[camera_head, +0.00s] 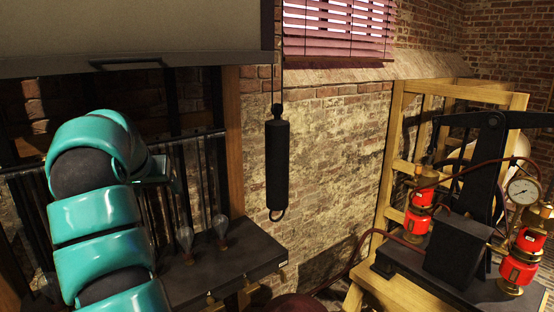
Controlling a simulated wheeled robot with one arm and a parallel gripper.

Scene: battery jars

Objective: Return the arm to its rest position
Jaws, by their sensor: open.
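My teal arm rises from the bottom left of the head view, bends over at the top and hides what lies behind it. A small teal and dark part of my arm shows just right of the bend, in front of dark upright bars. I cannot make out any gripper fingers there, and nothing held shows.
A dark bench (225,262) with glass bulbs (220,228) is beside my arm. A black cylinder (277,165) hangs near the brick wall (335,150).

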